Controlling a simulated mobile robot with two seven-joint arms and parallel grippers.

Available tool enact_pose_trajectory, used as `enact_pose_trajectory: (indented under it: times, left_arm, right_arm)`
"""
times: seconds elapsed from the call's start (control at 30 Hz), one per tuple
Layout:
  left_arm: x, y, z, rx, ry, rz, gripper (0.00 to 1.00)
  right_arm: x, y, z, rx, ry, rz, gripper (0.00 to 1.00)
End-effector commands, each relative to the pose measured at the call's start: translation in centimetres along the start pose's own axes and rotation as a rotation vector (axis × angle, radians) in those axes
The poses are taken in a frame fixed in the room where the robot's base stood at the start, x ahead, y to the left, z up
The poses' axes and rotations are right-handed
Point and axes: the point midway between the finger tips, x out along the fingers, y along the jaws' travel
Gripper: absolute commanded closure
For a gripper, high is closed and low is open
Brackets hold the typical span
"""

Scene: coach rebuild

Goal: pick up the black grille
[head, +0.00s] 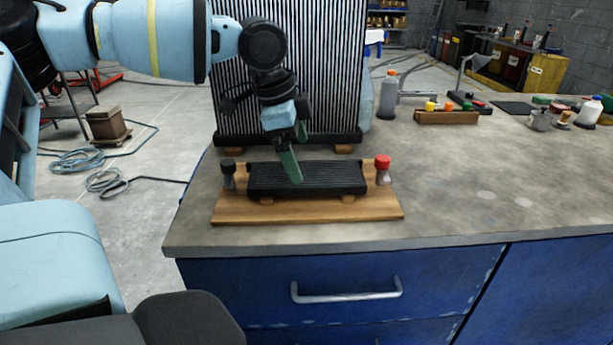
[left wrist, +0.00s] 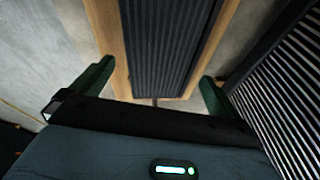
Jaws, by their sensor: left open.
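The black grille (head: 325,181) is a low ribbed bar lying lengthwise on small wooden blocks on a wooden board (head: 235,211) near the bench's front edge. My left gripper (head: 290,165) hangs over the grille's left half, pointing down, with green fingers. In the left wrist view the open left gripper (left wrist: 155,72) has one finger to each side of the grille (left wrist: 165,45), with nothing held between them. The fingers look apart from the grille; their exact height above it is unclear. My right gripper is not in view.
A tall finned radiator (head: 330,75) stands close behind the grille. A black-capped post (head: 228,176) and a red-capped post (head: 383,172) flank the grille. A bottle (head: 388,97) and a wooden rack (head: 445,117) stand farther back.

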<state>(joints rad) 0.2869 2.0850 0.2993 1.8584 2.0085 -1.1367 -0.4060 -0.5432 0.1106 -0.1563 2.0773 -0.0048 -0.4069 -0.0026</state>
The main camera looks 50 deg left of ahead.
Motion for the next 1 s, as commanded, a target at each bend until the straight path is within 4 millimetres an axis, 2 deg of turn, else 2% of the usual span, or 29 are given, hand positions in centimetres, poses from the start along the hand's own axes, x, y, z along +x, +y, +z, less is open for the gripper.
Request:
enact_pose_trajectory:
  times: [0.1, 0.3, 0.6, 0.9, 1.0]
  left_arm:
    - [2.0, 0.1, 0.1, 0.0, -0.006, 0.004, 0.0]
    - [4.3, 0.1, 0.1, 0.0, -0.003, 0.003, 0.0]
    - [4.6, 0.1, 0.1, 0.0, -0.001, 0.002, 0.0]
    - [4.6, 0.1, 0.1, 0.0, -0.001, 0.001, 0.37]
    - [4.5, 0.1, 0.0, 0.001, 0.001, 0.0, 0.37]
  right_arm:
    - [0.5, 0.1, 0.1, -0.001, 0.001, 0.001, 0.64]
    - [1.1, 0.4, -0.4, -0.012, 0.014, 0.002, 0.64]
    - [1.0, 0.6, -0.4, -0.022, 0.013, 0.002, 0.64]
    - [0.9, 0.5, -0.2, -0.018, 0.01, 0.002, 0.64]
    - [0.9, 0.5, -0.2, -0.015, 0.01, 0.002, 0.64]
